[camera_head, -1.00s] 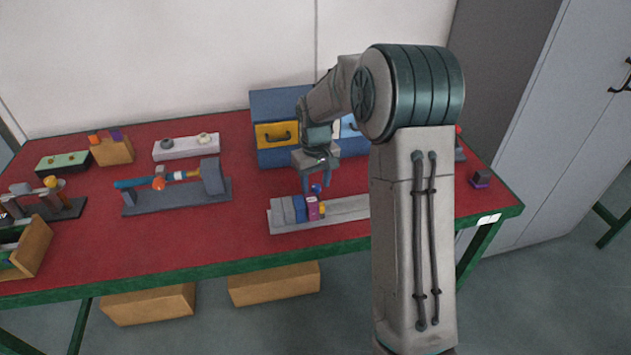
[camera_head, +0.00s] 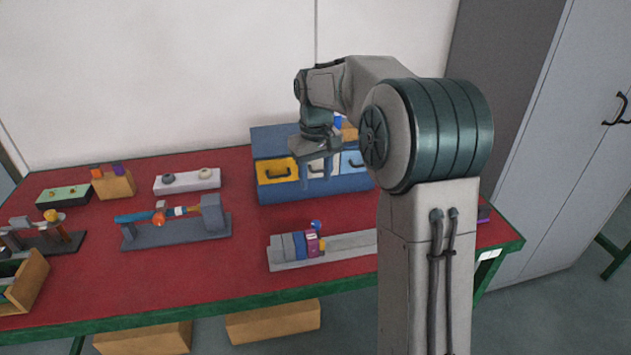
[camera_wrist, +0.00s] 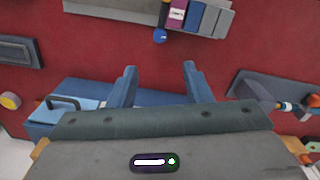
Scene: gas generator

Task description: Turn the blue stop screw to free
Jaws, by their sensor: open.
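The blue stop screw shows as a round blue knob (camera_head: 316,225) at the back of a block row on a grey rail (camera_head: 350,247). In the wrist view the blue knob (camera_wrist: 160,36) sits beside the purple block (camera_wrist: 176,14), ahead of my fingertips. My gripper (camera_head: 316,184) is open and empty, raised above and behind the knob, in front of the blue drawer cabinet. In the wrist view its two blue fingers (camera_wrist: 159,68) stand apart with nothing between them. The knob is clear of the fingers. Its turned position is too small to tell.
The blue cabinet (camera_head: 268,191) with yellow, white and blue drawers stands close behind my gripper. A dark stand with a blue and orange rod (camera_head: 170,214) is left of the rail. Red table (camera_head: 120,275) between them is bare. My arm hides the right side.

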